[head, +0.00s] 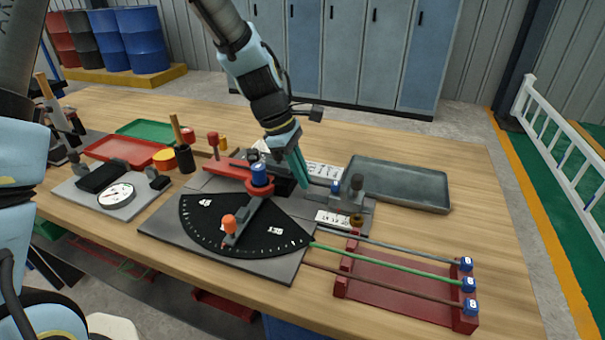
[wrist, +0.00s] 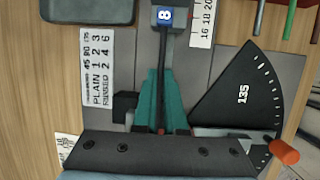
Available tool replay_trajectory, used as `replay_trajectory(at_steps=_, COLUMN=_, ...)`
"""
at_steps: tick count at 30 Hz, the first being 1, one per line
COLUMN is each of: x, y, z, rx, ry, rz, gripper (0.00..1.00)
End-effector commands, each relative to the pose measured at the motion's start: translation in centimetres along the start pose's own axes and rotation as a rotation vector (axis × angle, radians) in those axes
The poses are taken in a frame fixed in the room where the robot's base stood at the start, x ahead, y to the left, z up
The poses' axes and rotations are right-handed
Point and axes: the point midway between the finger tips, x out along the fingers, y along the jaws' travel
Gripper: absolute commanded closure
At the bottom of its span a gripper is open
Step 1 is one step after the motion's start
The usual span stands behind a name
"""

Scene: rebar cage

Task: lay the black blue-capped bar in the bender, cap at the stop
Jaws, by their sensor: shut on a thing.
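My gripper (head: 301,183) reaches down over the bender with its teal fingers shut on the black bar. In the wrist view the black bar (wrist: 164,58) runs between the fingers (wrist: 161,100), in line with them. Its blue cap (wrist: 165,14), marked 8, lies over or against the grey stop block (wrist: 180,20); I cannot tell if they touch. In the head view the cap (head: 335,187) shows just left of the stop block (head: 355,187). The bender (head: 180,234) has a black angle fan and an orange-knobbed lever (head: 229,222). The fingers hide the bar's other end.
A red rack (head: 400,290) at the front right holds grey, green and brown bars with blue caps. A grey tray (head: 400,180) stands behind the stop. A dial gauge (head: 115,195), red tray (head: 125,149) and green tray (head: 150,130) are at left.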

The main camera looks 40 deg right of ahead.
Motion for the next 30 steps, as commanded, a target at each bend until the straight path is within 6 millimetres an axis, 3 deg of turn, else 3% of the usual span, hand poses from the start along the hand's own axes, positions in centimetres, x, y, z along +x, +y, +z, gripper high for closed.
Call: replay_trajectory(at_steps=30, x=0.19, y=0.01, z=0.71, rx=0.000, ry=0.000, rz=0.000, gripper=1.00)
